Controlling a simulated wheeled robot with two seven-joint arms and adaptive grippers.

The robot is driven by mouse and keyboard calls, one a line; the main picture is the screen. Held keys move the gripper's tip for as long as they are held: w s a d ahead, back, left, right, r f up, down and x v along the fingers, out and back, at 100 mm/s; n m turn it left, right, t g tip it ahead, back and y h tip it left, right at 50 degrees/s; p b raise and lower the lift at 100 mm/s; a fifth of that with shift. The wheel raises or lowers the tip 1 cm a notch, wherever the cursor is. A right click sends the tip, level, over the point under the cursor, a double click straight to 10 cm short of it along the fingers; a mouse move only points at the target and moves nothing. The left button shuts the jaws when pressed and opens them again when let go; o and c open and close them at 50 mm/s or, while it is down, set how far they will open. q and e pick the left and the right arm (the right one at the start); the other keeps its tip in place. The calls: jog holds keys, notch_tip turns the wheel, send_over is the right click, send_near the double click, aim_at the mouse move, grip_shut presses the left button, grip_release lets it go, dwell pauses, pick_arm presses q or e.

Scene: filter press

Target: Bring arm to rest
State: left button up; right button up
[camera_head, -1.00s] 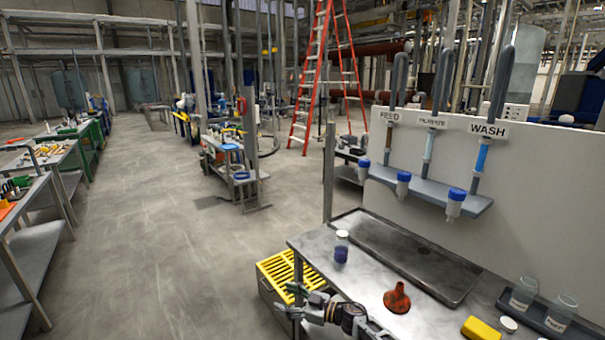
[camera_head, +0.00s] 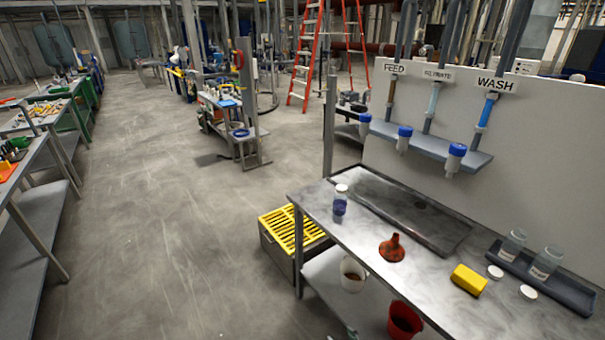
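Neither gripper shows clearly in the head view. A small dark shape at the bottom edge, left of the red bucket, is too little to identify. The steel bench (camera_head: 345,238) stands at the right. On it are a capped bottle with bluish contents (camera_head: 340,200), an orange-red funnel (camera_head: 392,248) and a yellow block (camera_head: 468,280). Two open clear jars (camera_head: 512,245) stand in a dark tray (camera_head: 572,293) at the right, with two white lids (camera_head: 528,292) lying in front. Nothing is seen held.
A panel with FEED, filtrate and WASH pipes (camera_head: 486,110) rises behind the bench, with several blue-capped sample bottles (camera_head: 456,157) on its shelf. A yellow-topped crate (camera_head: 290,232) stands left of the bench. Open floor (camera_head: 170,220) lies left.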

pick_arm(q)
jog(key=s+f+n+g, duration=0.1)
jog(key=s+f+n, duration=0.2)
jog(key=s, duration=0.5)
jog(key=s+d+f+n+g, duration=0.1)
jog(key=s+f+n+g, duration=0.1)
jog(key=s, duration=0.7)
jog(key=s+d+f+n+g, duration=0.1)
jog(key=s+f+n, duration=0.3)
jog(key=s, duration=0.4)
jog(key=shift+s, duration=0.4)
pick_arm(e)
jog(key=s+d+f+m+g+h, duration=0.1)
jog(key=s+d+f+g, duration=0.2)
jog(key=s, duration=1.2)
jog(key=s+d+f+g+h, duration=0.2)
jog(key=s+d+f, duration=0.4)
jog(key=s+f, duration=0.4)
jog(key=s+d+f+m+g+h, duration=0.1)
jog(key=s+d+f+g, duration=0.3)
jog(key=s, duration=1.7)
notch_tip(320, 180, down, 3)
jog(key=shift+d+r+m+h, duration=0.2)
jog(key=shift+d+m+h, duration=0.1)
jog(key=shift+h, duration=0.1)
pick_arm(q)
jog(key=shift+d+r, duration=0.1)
